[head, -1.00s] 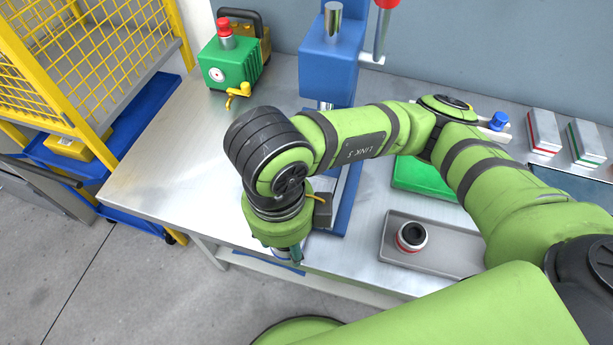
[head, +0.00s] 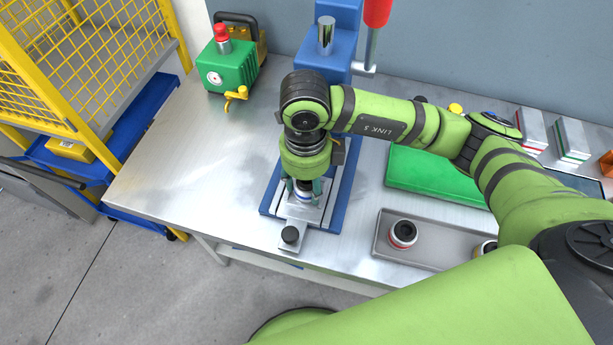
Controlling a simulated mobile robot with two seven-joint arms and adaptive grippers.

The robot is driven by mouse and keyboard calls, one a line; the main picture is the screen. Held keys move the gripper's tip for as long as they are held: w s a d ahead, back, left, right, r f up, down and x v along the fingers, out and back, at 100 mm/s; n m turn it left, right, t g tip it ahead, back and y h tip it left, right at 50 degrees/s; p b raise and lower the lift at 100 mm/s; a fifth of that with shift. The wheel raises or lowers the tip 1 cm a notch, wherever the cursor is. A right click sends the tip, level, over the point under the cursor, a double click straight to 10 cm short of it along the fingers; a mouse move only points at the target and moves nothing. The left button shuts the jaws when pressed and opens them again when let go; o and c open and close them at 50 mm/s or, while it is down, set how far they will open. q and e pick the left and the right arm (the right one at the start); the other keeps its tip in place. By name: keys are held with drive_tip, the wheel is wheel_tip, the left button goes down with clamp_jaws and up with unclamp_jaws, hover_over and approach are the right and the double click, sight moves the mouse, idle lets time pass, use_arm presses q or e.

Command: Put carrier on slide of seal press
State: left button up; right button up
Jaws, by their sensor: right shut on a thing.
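The seal press (head: 340,62) is blue and stands at the back middle of the table. Its base holds a silver slide (head: 297,224) that is out toward me, with a black knob (head: 290,235) at its front end. My right gripper (head: 304,190) points down over the slide and is shut on a small carrier (head: 303,197) that shows a blue and white band. The carrier is right at the slide's plate; the fingers partly hide it, so I cannot tell whether it rests there. My left gripper is not in view.
A grey tray (head: 440,262) holds a red-ringed carrier (head: 402,234) and a yellow-ringed one (head: 486,247), partly hidden. A green mat (head: 425,172) lies behind it. A green box (head: 229,68) with a red button stands back left. A yellow cage (head: 85,60) is at the left.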

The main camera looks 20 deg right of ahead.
drive_tip(key=shift+f, duration=0.15)
drive_tip(key=o, duration=1.3)
drive_tip(key=shift+c, duration=0.2)
drive_tip(key=shift+r, duration=0.55)
wheel_tip(320, 180, up, 7)
drive_tip(key=p, duration=0.4)
drive_tip(key=shift+a, duration=0.1)
drive_tip(key=shift+f, duration=0.15)
